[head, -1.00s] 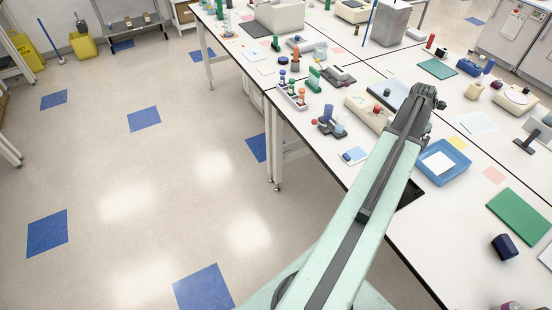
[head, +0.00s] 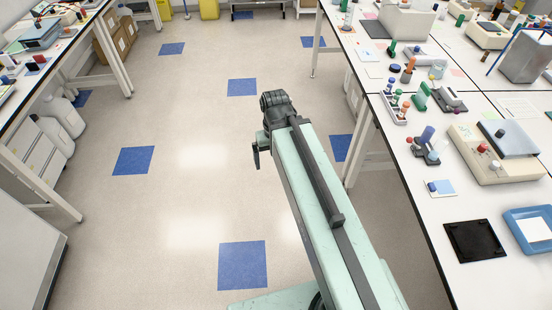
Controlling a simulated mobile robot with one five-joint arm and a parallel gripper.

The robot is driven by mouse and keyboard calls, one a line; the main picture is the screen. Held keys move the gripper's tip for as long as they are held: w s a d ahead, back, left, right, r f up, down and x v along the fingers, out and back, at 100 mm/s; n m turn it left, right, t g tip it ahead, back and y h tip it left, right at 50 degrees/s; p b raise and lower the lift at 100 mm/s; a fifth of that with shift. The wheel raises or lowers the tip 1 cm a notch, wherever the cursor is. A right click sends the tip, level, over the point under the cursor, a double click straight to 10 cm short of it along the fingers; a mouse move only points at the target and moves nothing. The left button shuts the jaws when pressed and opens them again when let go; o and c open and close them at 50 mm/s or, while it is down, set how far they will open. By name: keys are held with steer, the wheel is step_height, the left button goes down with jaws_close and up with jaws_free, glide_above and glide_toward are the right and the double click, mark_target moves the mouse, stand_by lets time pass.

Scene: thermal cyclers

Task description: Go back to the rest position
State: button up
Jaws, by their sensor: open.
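My gripper (head: 257,157) is at the end of my pale green arm, in the middle of the head view. Only a small dark part of it shows below the wrist, pointing down over the open floor. It is open, and I see nothing held in it. It is left of the right bench and apart from it. A thermal cycler (head: 500,158) with a grey lid stands on that bench.
The right bench (head: 440,235) carries racks, bottles, a black mat (head: 474,241) and a blue tray (head: 517,218). A left bench (head: 60,62) has white jugs (head: 62,115) beneath it. The floor (head: 190,190) between the benches is clear.

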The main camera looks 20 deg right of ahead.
step_height(320, 180, down, 6)
steer(key=b, duration=0.6)
steer(key=shift+w, duration=0.15)
stand_by(0.5)
